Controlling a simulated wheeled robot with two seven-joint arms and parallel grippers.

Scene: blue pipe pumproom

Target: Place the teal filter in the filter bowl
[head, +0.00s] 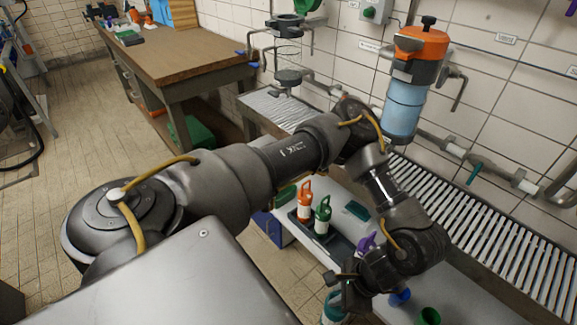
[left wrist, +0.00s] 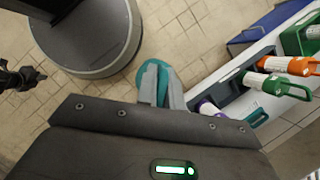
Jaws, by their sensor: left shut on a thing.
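The teal filter (head: 334,308) is at the bottom of the head view, below my left gripper (head: 347,292), partly cut off by the frame edge. In the left wrist view the teal filter (left wrist: 148,72) shows behind the grey fingers of my left gripper (left wrist: 160,90), which is shut on it. A clear, open-looking cylinder (head: 288,58) hangs from a wall bracket at the upper middle. A blue translucent bowl (head: 403,108) hangs under an orange cap to its right. I cannot tell which is the filter bowl. A dark shape at the left wrist view's edge may be my right gripper (left wrist: 22,77).
Orange (head: 305,200) and green (head: 322,214) bottles stand in a dark tray on a white shelf beside my left gripper. A slatted metal grate (head: 500,235) runs along the wall below pipes. A wooden bench (head: 180,55) stands at the back left, with open tiled floor before it.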

